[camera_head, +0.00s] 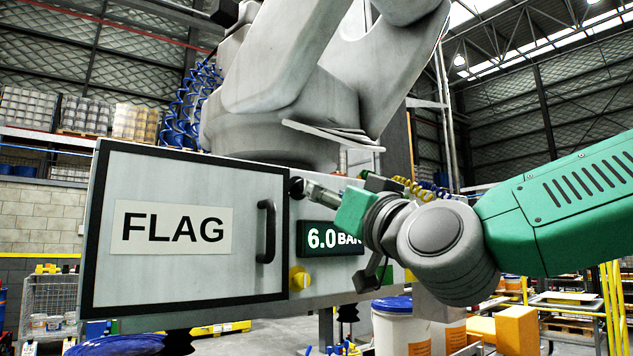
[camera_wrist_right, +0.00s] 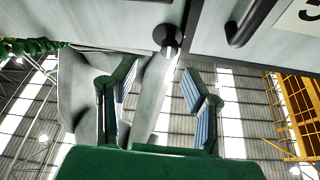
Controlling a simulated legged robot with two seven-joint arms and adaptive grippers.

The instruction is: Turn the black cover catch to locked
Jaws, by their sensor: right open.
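The black cover catch (camera_head: 296,186) is a small dark round knob at the right edge of the FLAG cover (camera_head: 270,290), above the cover's black handle (camera_head: 266,232). In the right wrist view the catch (camera_wrist_right: 167,36) shows as a round knob with a short stem, just beyond the fingertips. My right gripper (camera_head: 312,191) comes in from the right, its fingertips close to the catch. In the wrist view the gripper (camera_wrist_right: 160,88) is open, its two blue-padded fingers apart with nothing between them. I cannot tell whether a finger touches the catch. My left gripper is not in view.
A 6.0 BAR display (camera_head: 318,238) and a yellow knob (camera_head: 299,278) sit on the panel right of the cover, close under my right arm. A large grey machine (camera_head: 290,80) rises behind the panel. White pails (camera_head: 402,330) stand below.

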